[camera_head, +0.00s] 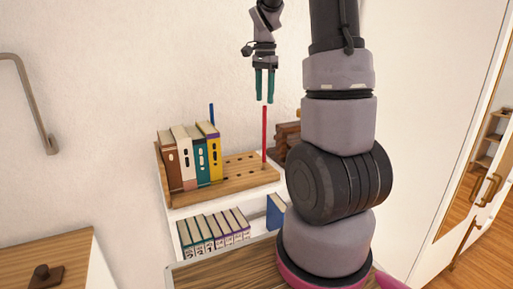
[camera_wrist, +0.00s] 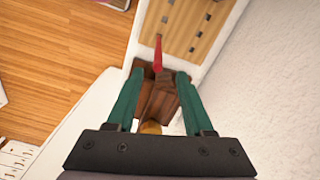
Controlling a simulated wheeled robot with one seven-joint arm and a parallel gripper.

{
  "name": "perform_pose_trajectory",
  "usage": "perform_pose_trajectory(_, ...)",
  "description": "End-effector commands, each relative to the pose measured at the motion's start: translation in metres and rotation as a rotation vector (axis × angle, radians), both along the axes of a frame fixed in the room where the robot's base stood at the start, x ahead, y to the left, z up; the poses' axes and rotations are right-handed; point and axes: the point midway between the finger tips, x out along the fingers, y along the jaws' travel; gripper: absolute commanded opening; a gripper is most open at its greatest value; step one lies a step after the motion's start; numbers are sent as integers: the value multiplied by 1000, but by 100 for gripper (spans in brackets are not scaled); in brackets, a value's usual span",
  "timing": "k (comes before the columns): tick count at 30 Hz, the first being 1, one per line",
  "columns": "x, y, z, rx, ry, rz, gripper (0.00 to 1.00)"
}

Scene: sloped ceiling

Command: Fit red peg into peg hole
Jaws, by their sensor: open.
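The red peg (camera_head: 264,134) stands upright in the wooden pegboard (camera_head: 235,184), near its right end in the head view. In the wrist view the red peg (camera_wrist: 158,52) shows beyond the fingertips, with the board's holes (camera_wrist: 192,49) past it. My gripper (camera_head: 265,100) is open and empty. It points down above the peg, with its tips close to the peg's top height. In the wrist view my gripper (camera_wrist: 158,72) has its two green fingers apart. I cannot tell whether the peg's top is between the tips.
Several books (camera_head: 190,158) stand on the board's left part, with a blue peg (camera_head: 212,113) behind them. More books (camera_head: 213,231) sit on the shelf below. A brown wooden object (camera_head: 287,136) stands right of the red peg. The wall (camera_head: 120,100) is close behind.

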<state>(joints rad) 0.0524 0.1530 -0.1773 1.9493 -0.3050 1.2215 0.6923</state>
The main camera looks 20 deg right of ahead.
Motion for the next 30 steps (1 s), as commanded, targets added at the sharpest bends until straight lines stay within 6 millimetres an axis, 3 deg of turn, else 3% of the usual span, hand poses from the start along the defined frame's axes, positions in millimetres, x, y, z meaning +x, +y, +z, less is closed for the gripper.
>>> perform_pose_trajectory(7,-1,0,-39,1,8,-4,52)
perform_pose_trajectory(16,-2,0,-66,0,5,-2,52)
perform_pose_trajectory(22,-4,1,-96,0,5,-2,52)
perform_pose_trajectory(30,-4,2,-107,0,3,-2,52)
